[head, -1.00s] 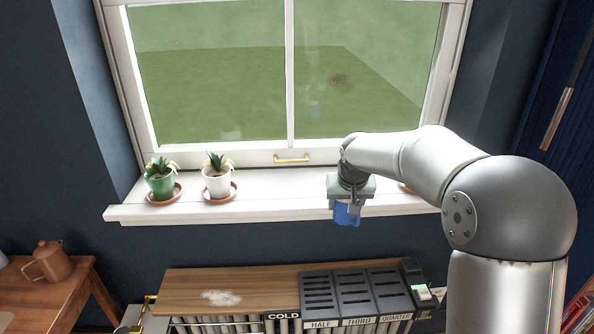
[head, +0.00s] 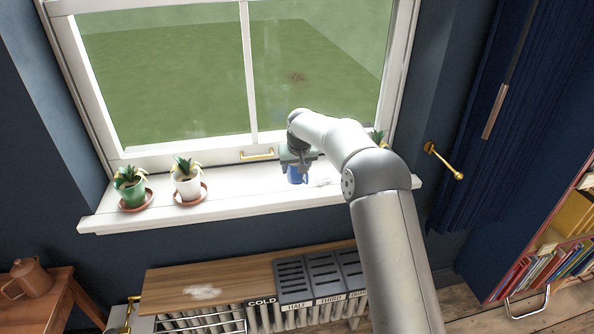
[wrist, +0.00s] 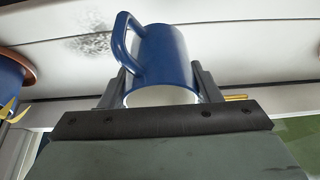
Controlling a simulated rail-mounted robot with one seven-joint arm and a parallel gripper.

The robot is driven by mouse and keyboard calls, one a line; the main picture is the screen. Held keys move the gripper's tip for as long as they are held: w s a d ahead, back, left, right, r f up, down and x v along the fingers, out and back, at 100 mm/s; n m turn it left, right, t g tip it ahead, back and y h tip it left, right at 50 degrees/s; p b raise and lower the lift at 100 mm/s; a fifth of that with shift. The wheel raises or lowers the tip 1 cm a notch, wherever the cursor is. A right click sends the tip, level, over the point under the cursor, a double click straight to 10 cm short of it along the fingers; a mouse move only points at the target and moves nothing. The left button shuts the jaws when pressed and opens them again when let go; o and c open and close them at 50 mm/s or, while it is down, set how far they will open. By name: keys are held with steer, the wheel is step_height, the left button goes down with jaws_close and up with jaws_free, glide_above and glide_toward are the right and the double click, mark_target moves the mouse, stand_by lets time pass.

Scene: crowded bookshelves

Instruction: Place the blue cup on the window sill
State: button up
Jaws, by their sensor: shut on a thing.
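The blue cup (head: 297,175) is in my gripper (head: 298,163), over the right half of the white window sill (head: 250,196). In the wrist view the cup (wrist: 165,55) sits between the two dark fingers of my gripper (wrist: 160,82), which is shut on it. Its handle sticks out to the left, and its pale rim faces my gripper's palm. The white sill (wrist: 245,45) lies behind the cup, with a dark smudge to the left. I cannot tell whether the cup's base touches the sill.
A green pot (head: 131,190) and a white pot (head: 187,183) with plants stand on saucers at the sill's left. Another plant (head: 379,137) is partly behind my arm at the right. A brass window handle (head: 257,154) is close left of my gripper. The sill between is clear.

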mark_target(298, 175)
steer(key=shift+w+d+f+p, duration=0.1)
steer(key=shift+w+f+p, duration=0.1)
steer(key=shift+w+f, duration=0.35)
steer(key=shift+w+d+f+p, duration=0.1)
steer(key=shift+w+f+p, duration=0.15)
steer(key=shift+f, duration=0.4)
steer(key=shift+w+f, duration=0.1)
steer(key=shift+f, duration=1.4)
steer(key=o, duration=1.1)
steer(key=shift+r+p, duration=0.25)
steer(key=shift+p, duration=0.05)
steer(key=b+v, duration=0.3)
steer(key=v, duration=0.9)
